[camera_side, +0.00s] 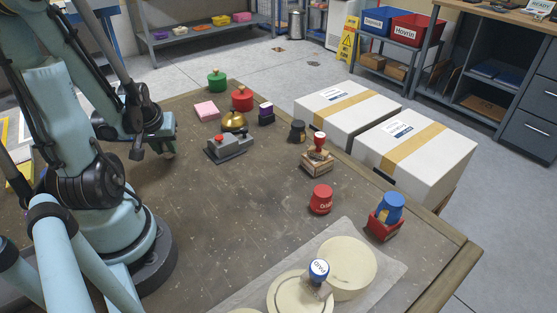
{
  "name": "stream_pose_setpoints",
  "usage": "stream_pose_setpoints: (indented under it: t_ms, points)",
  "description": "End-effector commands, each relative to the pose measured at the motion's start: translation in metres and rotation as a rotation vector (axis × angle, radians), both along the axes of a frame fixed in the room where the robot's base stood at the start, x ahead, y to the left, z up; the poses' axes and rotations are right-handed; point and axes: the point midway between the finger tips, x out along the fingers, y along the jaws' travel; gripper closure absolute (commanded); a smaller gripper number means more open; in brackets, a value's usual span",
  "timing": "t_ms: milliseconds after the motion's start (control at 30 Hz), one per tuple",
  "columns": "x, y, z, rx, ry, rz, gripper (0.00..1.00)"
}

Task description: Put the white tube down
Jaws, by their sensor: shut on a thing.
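My gripper (166,152) is low over the left part of the brown table, left of the grey stapler-like tool (229,146). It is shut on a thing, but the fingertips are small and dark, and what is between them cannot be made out. No white tube can be made out anywhere in this view. Whether the held thing touches the table cannot be told.
A green pot (217,82), red pot (242,100), pink block (207,110) and brass bell (234,122) stand to the right. The table (215,215) is bare in the middle.

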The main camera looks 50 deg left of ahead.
Motion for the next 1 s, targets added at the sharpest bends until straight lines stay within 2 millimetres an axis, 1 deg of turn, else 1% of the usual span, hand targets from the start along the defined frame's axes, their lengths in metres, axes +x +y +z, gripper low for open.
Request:
stream_pose_setpoints:
  t_ms: [467, 500, 633, 1000]
  points:
    - [0.0, 0.0, -0.0057, 0.0, 0.0, 0.0, 1.0]
    - [0.0, 0.0, -0.0052, 0.0, 0.0, 0.0, 0.66]
    - [-0.0001, -0.0002, -0.0051, 0.0, 0.0, 0.0, 0.47]
    - [-0.0001, -0.0003, -0.0038, 0.0, 0.0, 0.0, 0.47]
